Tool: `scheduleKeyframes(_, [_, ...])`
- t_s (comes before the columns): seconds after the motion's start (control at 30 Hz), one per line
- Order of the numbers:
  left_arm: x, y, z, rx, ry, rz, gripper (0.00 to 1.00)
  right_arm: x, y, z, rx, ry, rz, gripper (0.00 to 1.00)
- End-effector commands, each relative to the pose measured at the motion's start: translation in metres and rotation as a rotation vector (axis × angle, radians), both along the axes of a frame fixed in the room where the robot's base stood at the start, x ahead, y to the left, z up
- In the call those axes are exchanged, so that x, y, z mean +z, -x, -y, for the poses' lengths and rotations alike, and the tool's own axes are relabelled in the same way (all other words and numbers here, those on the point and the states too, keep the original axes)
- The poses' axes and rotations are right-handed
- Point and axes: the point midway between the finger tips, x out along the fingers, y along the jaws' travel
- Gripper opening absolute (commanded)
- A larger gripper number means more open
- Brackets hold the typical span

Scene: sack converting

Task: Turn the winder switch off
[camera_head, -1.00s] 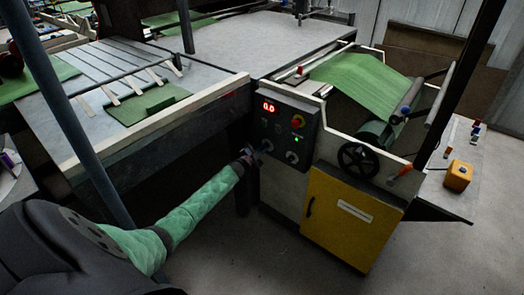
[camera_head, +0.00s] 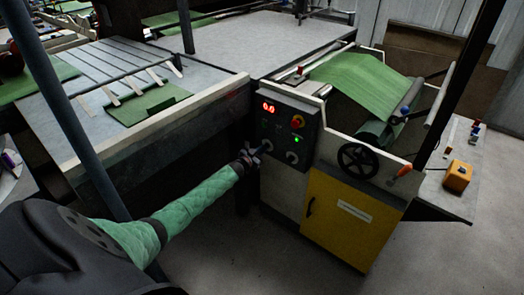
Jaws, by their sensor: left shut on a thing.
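The winder's dark control panel (camera_head: 283,128) faces me in the middle of the head view. It has a red display reading 0.0, a red and yellow button (camera_head: 297,121), a lit green lamp and round switches. One round switch (camera_head: 292,157) shows at the lower right of the panel. My left gripper (camera_head: 259,151) is at the panel's lower left, shut on a knob there that I take to be the winder switch. The fingers mostly hide that knob, and its setting cannot be read. My right gripper is not in view.
Below the panel is a yellow cabinet door (camera_head: 350,218). To its right are a black handwheel (camera_head: 358,160) and a green roll of sheet (camera_head: 360,85). A side table (camera_head: 440,197) holds a yellow box (camera_head: 458,176). A blue-grey post (camera_head: 72,110) stands at the left.

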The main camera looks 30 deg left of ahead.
Motion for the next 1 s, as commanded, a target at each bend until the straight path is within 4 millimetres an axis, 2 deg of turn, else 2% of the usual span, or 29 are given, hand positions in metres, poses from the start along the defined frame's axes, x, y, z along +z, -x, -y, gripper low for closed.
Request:
scheduleKeyframes(0.3, [-0.002,0.001,0.000,0.000,0.129,-0.012,0.00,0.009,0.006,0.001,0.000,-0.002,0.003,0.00])
scheduleKeyframes(0.5, [-0.002,0.001,0.001,-0.001,0.154,-0.014,0.00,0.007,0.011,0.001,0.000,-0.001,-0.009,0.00])
scheduleKeyframes(0.83, [-0.002,0.001,0.000,0.000,0.156,-0.014,0.00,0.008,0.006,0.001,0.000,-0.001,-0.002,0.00])
scheduleKeyframes(0.9, [-0.002,0.001,0.000,0.000,0.155,-0.015,0.19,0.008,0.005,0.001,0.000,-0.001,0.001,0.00])
scheduleKeyframes(0.97, [-0.002,0.001,0.000,0.000,0.155,-0.014,0.31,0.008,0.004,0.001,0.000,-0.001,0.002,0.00])
scheduleKeyframes(1.0, [-0.002,0.001,0.000,0.000,0.155,-0.014,0.31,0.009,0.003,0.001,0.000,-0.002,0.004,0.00])
